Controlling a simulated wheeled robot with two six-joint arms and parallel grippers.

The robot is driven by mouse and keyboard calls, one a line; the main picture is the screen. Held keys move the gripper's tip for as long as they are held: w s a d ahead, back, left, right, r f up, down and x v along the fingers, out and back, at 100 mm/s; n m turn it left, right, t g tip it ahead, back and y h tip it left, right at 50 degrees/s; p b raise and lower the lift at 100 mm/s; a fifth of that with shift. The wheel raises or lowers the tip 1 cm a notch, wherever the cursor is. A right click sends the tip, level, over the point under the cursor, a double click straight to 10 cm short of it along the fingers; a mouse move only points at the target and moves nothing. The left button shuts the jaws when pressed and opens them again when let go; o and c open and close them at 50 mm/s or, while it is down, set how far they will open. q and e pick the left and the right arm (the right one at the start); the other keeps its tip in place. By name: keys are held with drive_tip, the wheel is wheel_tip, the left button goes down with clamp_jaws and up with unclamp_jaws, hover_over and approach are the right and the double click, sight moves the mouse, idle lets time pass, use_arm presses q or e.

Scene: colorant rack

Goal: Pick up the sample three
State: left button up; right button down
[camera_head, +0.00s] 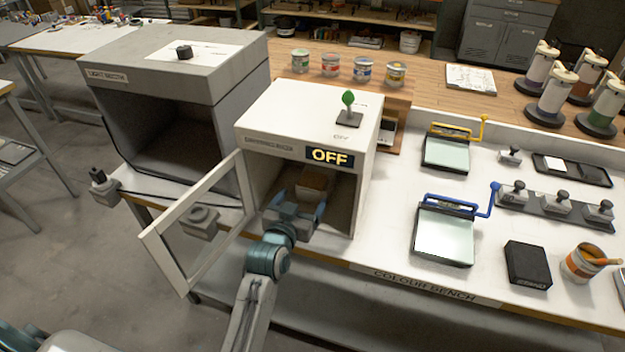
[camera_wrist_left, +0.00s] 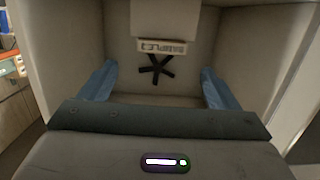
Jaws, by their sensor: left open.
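My left gripper (camera_head: 300,204) reaches into the open front of a white cabinet (camera_head: 255,124) marked OFF. In the left wrist view its two blue fingers (camera_wrist_left: 158,74) stand wide apart with nothing between them that they touch. Ahead of them is a pale panel (camera_wrist_left: 165,18) with a small label (camera_wrist_left: 161,46) whose lettering is turned and hard to read. A black star-shaped mark (camera_wrist_left: 156,70) shows below the label. In the head view a brown block (camera_head: 316,179) shows inside the cabinet just beyond the gripper. I cannot tell for sure which thing is sample three.
The cabinet's framed door (camera_head: 160,252) stands swung open left of my arm. A grey light booth (camera_head: 190,70) stands close on the left. A green knob (camera_head: 348,98) sits on the cabinet top. Right of it are a blue-handled plate (camera_head: 443,236) and a black box (camera_head: 527,264).

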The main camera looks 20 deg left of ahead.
sight(311, 182)
use_arm(q)
drive_tip(key=w, duration=0.2)
drive_tip(key=shift+w+f+p, duration=0.2)
drive_tip(key=shift+w+p, duration=0.1)
drive_tip(key=shift+w, duration=0.35)
drive_tip(key=w+p, duration=0.1)
drive_tip(key=w, duration=0.1)
drive_tip(key=w+p, duration=0.1)
drive_tip(key=w, duration=0.1)
drive_tip(key=shift+f+p, duration=0.25)
drive_tip(key=shift+p, duration=0.1)
drive_tip(key=shift+w+f, duration=0.15)
drive_tip(key=shift+w, duration=0.1)
drive_tip(key=shift+c, duration=0.2)
drive_tip(key=shift+s, duration=0.1)
drive_tip(key=c, duration=1)
